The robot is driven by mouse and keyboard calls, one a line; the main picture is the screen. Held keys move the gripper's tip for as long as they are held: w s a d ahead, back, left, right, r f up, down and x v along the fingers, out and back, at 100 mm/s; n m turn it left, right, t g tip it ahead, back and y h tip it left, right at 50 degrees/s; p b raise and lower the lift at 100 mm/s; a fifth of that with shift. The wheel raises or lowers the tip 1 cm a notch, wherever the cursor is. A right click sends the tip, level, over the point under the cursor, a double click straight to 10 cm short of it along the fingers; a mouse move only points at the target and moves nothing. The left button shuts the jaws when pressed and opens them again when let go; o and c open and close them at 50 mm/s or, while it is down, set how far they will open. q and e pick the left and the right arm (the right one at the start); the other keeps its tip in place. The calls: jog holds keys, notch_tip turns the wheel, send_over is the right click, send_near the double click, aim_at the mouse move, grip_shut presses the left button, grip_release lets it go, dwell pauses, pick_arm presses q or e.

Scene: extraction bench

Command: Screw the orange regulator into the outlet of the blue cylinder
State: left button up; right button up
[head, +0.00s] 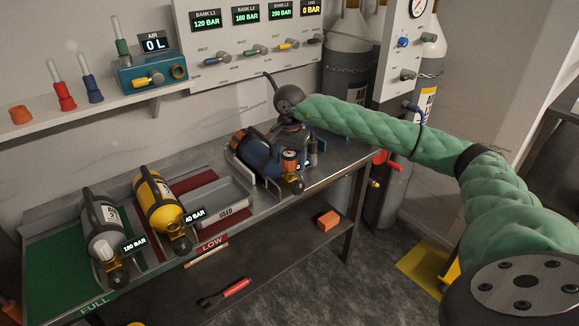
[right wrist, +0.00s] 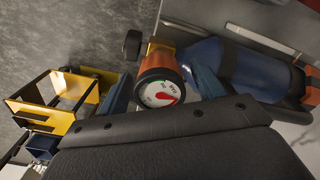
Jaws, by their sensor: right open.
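The blue cylinder (head: 258,158) lies in a cradle at the right end of the bench, its brass valve end (head: 293,184) toward the front edge. The orange regulator (head: 289,161) is at that valve end; I cannot tell how far its thread is engaged. In the right wrist view, the regulator (right wrist: 160,61) shows a white round gauge with a red needle, beside the blue cylinder (right wrist: 245,70). My right gripper (head: 291,145) is over the regulator. Its open fingers (right wrist: 162,88) stand on either side of the gauge. My left gripper is not in view.
A yellow cylinder (head: 158,205) and a grey cylinder (head: 103,236) lie left on the bench. A grey tray (head: 222,197) marked USED stands between the yellow and blue ones. An orange block (head: 327,221) sits on the lower shelf. A valve panel (head: 235,45) rises behind.

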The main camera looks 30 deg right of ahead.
jog(key=c, duration=1.1)
jog(key=shift+m, duration=1)
jog(key=m+b, duration=0.1)
jog(key=m, duration=0.2)
jog(key=shift+m, duration=0.4)
jog(key=m, duration=0.6)
jog(key=shift+m, duration=0.4)
jog(key=m, duration=0.3)
jog(key=shift+m, duration=0.4)
jog(key=m, duration=0.3)
jog(key=shift+m, duration=0.4)
jog(key=m, duration=0.4)
jog(key=shift+m, duration=1.7)
